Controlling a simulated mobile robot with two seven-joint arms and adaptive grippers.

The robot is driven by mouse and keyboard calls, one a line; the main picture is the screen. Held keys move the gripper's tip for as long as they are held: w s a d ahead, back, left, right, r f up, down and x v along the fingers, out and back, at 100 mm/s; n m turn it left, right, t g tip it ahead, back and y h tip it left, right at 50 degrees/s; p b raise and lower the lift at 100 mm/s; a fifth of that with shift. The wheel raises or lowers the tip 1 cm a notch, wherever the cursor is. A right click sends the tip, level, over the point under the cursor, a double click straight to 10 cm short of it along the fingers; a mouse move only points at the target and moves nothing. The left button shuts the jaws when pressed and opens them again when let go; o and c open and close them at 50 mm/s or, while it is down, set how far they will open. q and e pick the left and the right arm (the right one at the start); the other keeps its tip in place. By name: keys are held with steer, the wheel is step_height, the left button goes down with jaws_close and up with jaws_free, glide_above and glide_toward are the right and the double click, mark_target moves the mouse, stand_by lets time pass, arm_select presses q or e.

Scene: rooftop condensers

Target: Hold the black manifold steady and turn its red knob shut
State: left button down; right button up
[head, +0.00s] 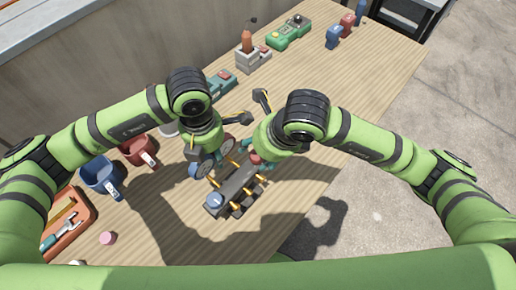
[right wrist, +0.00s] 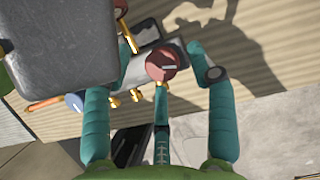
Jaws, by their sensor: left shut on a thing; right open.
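The black manifold (head: 236,185) lies on the wooden table, with brass fittings along its sides. A blue knob (head: 214,201) is at its near end and also shows in the right wrist view (right wrist: 73,101). The red knob (head: 256,158) is at its far end, mostly covered by my right gripper in the head view. My left gripper (head: 216,163) is shut on the manifold; its fingertips are largely hidden. My right gripper (right wrist: 158,58) is open, with its teal fingers on either side of the red knob (right wrist: 162,65), which bears a pale line. Finger contact is unclear.
A blue mug (head: 97,178), a red mug (head: 137,151) and an orange tool tray (head: 84,222) stand at left. A small pink cylinder (head: 108,238) is near the front. A green device (head: 290,33) is at the back. The table right of the manifold is clear to its edge.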

steer(key=v, duration=1.1)
steer(key=shift+w, duration=0.1)
steer(key=w+a+f+n+g, duration=0.1)
steer(key=f+n, duration=0.2)
steer(key=w+a+f+n+g, duration=0.1)
steer(key=f+n, duration=0.2)
steer(key=f, duration=0.1)
steer(key=a+f+n+g+y, duration=0.1)
steer(key=f+n, duration=0.1)
steer(key=f, duration=0.2)
steer(key=shift+w+a+n, duration=0.2)
steer(key=shift+w+n, duration=0.2)
